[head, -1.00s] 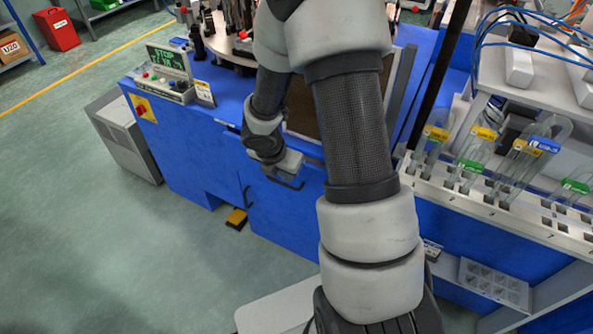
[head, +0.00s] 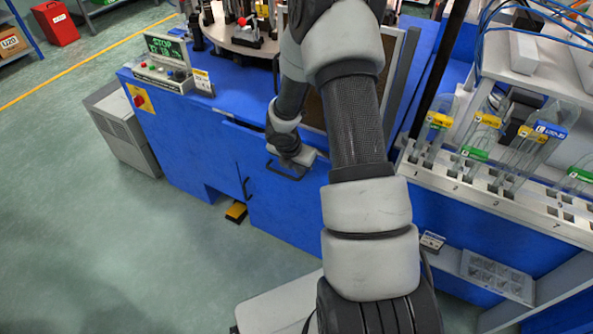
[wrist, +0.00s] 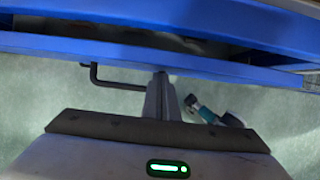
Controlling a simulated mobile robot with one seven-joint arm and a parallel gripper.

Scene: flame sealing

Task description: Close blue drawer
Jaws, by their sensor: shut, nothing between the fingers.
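The blue drawer is in the front of the blue machine; its front panel (head: 238,139) has a black bar handle (head: 285,173). In the wrist view the blue drawer front (wrist: 215,67) runs across the picture, with a dark gap behind it, so the drawer stands partly open. The handle shows there at the left (wrist: 112,84). My gripper (wrist: 161,78) is shut and empty, with its fingertips at the drawer front just right of the handle. I cannot tell whether they touch it. In the head view my wrist partly covers the drawer.
A control box with a green STOP display (head: 164,50) stands on the machine top. A rack of glass tubes (head: 490,190) is at the right. A yellow pedal (head: 236,212) lies on the floor by the machine. The floor at left is open.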

